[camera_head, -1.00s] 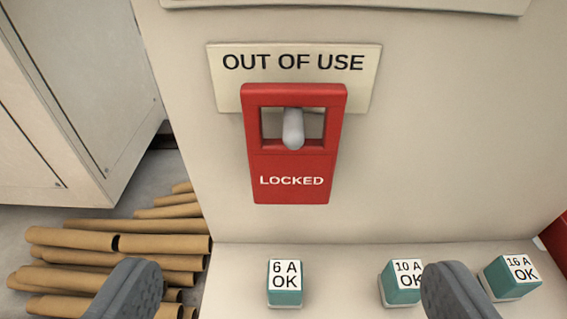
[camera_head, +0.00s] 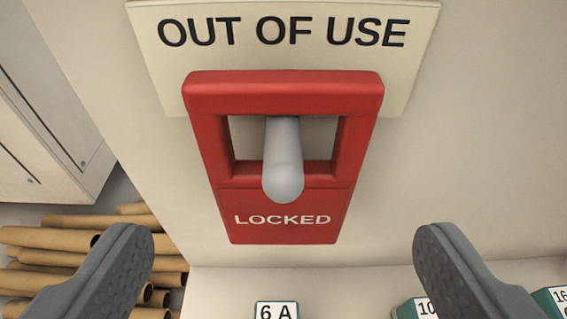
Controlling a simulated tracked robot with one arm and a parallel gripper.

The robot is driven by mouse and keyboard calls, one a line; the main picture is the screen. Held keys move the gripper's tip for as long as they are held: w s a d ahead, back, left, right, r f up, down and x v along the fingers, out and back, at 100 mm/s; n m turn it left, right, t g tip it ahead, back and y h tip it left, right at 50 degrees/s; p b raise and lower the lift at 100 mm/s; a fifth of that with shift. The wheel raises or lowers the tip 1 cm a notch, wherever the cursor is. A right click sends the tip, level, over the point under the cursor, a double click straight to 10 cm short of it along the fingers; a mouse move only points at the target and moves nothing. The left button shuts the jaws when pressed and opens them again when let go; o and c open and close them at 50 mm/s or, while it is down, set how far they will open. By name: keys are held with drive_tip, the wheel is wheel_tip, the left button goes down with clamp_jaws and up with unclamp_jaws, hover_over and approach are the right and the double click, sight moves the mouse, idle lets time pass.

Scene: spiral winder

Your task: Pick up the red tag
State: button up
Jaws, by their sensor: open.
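The red tag (camera_head: 282,207) reads "LOCKED" and hangs by its square window on a grey peg (camera_head: 283,160) that sticks out from the panel. Behind the tag's upper part is a cream plate (camera_head: 283,32) reading "OUT OF USE". My gripper (camera_head: 283,250) is open and empty, one finger low on the left and one low on the right. The tag lies ahead of the gap between the fingers, and neither finger appears to touch it.
Below, a ledge (camera_head: 225,285) carries teal blocks with white labels: "6 A" (camera_head: 275,310), and two partly cut off at the lower right (camera_head: 415,308). Brown tubes (camera_head: 60,257) lie at the lower left beside a pale cabinet (camera_head: 45,130). The panel beside the tag is bare.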

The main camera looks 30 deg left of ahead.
sight(284, 207)
drive_tip(key=b+x, duration=0.1)
drive_tip(key=x, duration=0.1)
drive_tip(key=f+x, duration=0.1)
drive_tip(key=x, duration=0.1)
drive_tip(key=shift+w+b, duration=0.1)
drive_tip(key=shift+b, duration=0.25)
drive_tip(key=shift+w+a+f, duration=0.1)
drive_tip(key=shift+w+a, duration=0.1)
drive_tip(key=shift+w, duration=0.05)
drive_tip(key=c, duration=1.1)
